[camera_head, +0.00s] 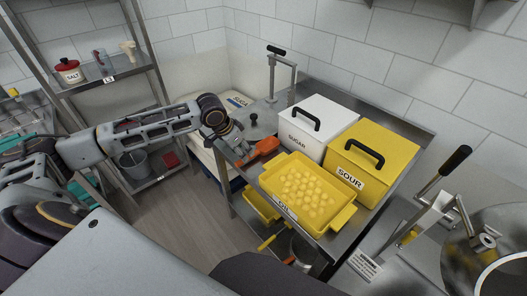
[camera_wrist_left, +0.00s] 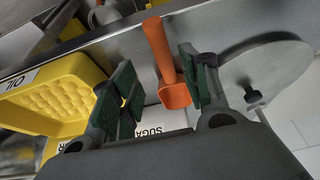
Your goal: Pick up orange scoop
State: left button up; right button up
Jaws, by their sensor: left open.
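The orange scoop (camera_head: 266,146) lies on the metal table beside the white SUGAR box. In the left wrist view the scoop (camera_wrist_left: 172,90) shows between the two green-padded fingers, with its handle pointing up the picture toward the table edge. My left gripper (camera_head: 241,152) is at the scoop's handle end in the head view. In the left wrist view the gripper (camera_wrist_left: 160,85) is open, with a gap between the scoop and the left finger; the right finger is close to the scoop, and I cannot tell whether they touch. My right gripper is not in view.
The yellow tray (camera_head: 347,216) and the white SUGAR box (camera_head: 312,112) stand close to the scoop. The yellow SOUR box (camera_head: 395,150) is farther right. A lever press (camera_head: 272,78) stands at the table's back left. A shelf rack (camera_head: 112,78) is at left.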

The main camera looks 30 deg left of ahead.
aim_at(258, 153)
pick_arm(q)
jog(key=shift+w+f, duration=0.15)
jog(key=shift+f, duration=0.15)
jog(key=shift+a+x, duration=0.1)
jog(key=shift+x, duration=1.2)
jog(key=shift+a+x, duration=0.15)
jog(key=shift+x, duration=1.15)
grip_shut()
